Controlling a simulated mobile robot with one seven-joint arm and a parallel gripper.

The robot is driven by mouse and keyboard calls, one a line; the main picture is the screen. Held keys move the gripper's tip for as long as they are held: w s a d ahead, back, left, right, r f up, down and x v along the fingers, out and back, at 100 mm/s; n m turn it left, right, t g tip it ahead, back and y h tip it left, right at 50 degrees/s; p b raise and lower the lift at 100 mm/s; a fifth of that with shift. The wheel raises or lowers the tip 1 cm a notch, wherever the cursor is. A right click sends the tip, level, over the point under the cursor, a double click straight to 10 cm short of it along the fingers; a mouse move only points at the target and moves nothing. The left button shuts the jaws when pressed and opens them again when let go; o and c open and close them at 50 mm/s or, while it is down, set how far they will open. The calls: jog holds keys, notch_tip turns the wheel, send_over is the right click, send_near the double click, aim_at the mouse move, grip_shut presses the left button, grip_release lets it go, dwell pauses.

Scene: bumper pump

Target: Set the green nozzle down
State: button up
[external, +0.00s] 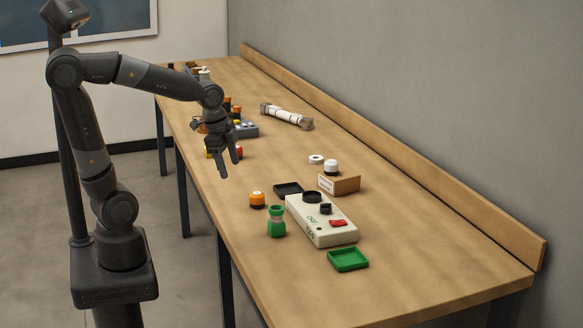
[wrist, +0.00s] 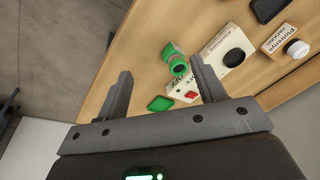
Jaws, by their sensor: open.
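The green nozzle (external: 277,221) stands upright on the wooden table near its front edge, with a paler band around its middle. In the wrist view it (wrist: 174,60) shows beyond and between my fingers. My gripper (external: 230,166) is open and empty, in the air above the table's front edge, left of and higher than the nozzle and apart from it. Both fingers of my gripper (wrist: 160,66) show spread in the wrist view. A small green tray (external: 347,260) lies on the table to the nozzle's right; it also shows in the wrist view (wrist: 160,103).
A white box (external: 318,228) with black parts and a red switch lies beside the nozzle. A white cylinder (external: 287,116) lies farther back. The table's near right end is clear.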

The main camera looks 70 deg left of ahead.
jog(key=s+a+r+n+t, duration=0.1)
jog(key=s+r+n+t, duration=0.2)
jog(key=s+n, duration=0.4)
jog(key=shift+s+a+n, duration=0.2)
jog(key=shift+s+n, duration=0.1)
jog(key=shift+s, duration=1.1)
